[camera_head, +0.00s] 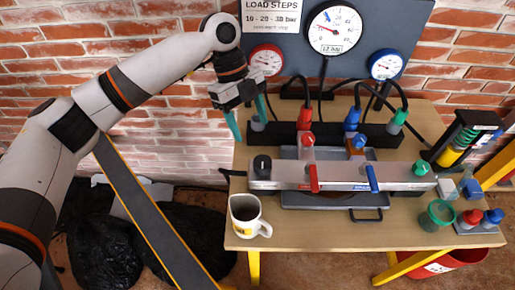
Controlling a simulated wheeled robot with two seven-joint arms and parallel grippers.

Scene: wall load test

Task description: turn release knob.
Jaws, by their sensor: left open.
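A grey metal manifold bar (335,177) lies across the wooden bench. A black knob (262,164) sits on its left end and a green knob (420,168) on its right end; I cannot tell which is the release knob. A red lever (313,178) and a blue lever (372,179) hang at its front. My left gripper (248,118) points down with its teal fingers apart and empty. In the picture it is above and slightly left of the black knob, near the bench's back left corner, and appears to touch nothing. My right gripper is out of view.
A large gauge (334,29), a red gauge (266,61) and a blue gauge (386,65) are on the back panel. Hoses with coloured couplings stand behind the manifold. A mug (246,216) is at the front left; a green cup (437,215) and small fittings are at the right.

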